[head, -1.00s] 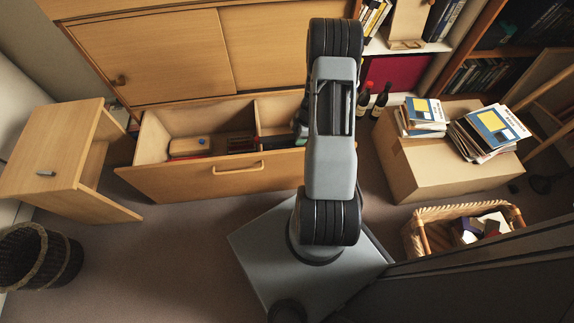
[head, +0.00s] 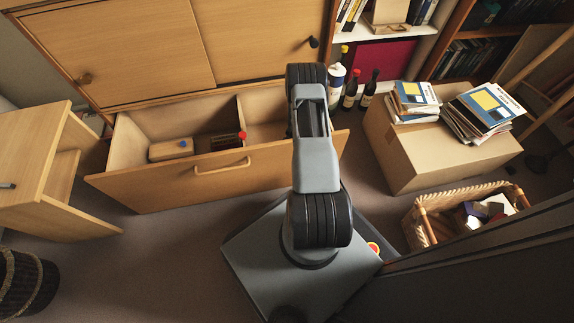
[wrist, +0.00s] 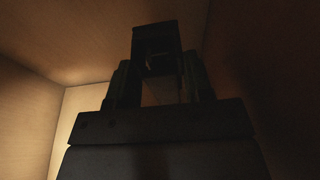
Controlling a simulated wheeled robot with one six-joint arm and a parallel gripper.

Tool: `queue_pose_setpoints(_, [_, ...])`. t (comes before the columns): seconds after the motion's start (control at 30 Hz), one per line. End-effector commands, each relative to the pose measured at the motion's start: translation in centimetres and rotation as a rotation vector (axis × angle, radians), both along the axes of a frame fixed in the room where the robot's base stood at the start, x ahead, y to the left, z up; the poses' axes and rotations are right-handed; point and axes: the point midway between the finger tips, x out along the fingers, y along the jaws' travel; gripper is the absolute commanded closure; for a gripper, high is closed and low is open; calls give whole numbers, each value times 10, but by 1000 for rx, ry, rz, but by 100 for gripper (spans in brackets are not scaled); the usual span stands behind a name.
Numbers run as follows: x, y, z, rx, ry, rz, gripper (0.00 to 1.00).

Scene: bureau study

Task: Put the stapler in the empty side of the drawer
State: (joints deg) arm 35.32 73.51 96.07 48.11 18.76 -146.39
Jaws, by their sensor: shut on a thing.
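The drawer (head: 140,190) is pulled open below the cabinet, and a divider splits it into two sides. Its left side holds a wooden block-like object (head: 170,150) and a dark red-brown object (head: 229,141). The visible part of its right side (head: 262,110) looks empty; my arm covers the rest. In the wrist view my gripper (wrist: 157,75) is shut on a dark object, apparently the stapler (wrist: 155,40), which sticks out beyond the fingertips. Wooden walls (wrist: 30,115) surround it there, like a drawer compartment. In the head view the gripper and stapler are hidden behind my arm.
Dark bottles (head: 368,90) and a white bottle (head: 336,82) stand right of the drawer. A cardboard box (head: 430,160) carries books (head: 487,105). A wicker basket (head: 425,228) is at lower right. A wooden cabinet (head: 60,190) stands close on the left.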

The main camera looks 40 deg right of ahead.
Motion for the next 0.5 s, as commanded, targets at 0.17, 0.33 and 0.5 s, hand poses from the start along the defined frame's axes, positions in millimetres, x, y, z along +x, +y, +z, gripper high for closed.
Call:
queue_pose_setpoints(0.17, [0, 0, -7, 0, 0, 0, 82])
queue_pose_setpoints(0.33, [0, 0, -28, 1, 1, -1, 82])
queue_pose_setpoints(0.5, [0, 0, -45, 0, -1, -1, 82])
